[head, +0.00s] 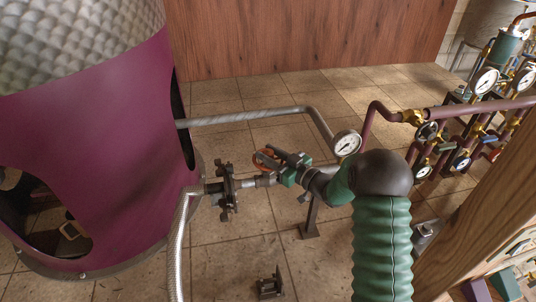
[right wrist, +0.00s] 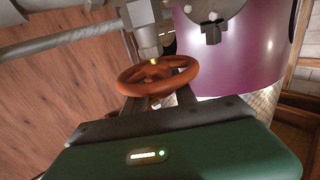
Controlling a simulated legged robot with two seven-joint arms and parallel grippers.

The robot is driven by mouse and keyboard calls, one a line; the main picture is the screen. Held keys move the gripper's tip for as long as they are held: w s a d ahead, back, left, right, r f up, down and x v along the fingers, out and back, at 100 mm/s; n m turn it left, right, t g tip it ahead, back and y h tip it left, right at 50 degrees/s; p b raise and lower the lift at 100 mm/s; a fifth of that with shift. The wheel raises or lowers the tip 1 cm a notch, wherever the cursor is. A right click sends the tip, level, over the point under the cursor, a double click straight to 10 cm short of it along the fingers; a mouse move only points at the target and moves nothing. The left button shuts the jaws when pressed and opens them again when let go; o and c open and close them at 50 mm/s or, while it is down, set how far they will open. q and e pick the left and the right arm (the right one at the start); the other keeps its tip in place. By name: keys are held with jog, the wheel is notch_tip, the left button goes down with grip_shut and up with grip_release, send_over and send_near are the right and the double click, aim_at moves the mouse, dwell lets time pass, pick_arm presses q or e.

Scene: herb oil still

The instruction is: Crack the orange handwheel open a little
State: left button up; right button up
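The orange handwheel (right wrist: 157,68) fills the middle of the right wrist view, on a grey valve stem. In the head view the handwheel (head: 265,159) shows only partly, behind my right gripper (head: 280,163). The right gripper's dark fingers also show in the right wrist view (right wrist: 158,101), spread apart and reaching to the near side of the wheel's rim. I see a gap between them, and the wheel does not look clamped. Whether a finger touches the rim is unclear. My left gripper is not in view.
A large magenta vessel (head: 115,150) stands at the left. A grey pipe (head: 245,117) runs from it behind the wheel towards a pressure gauge (head: 347,143). A dark flanged fitting (head: 228,190) sits left of the gripper. A wooden post (head: 480,225) rises at the right.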

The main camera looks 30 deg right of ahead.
jog(key=o, duration=0.4)
jog(key=shift+d, duration=0.1)
jog(key=shift+c, duration=0.2)
jog(key=b+v, duration=0.2)
jog(key=v, duration=1.4)
jog(key=shift+s+d, duration=0.25)
jog(key=shift+s, duration=0.05)
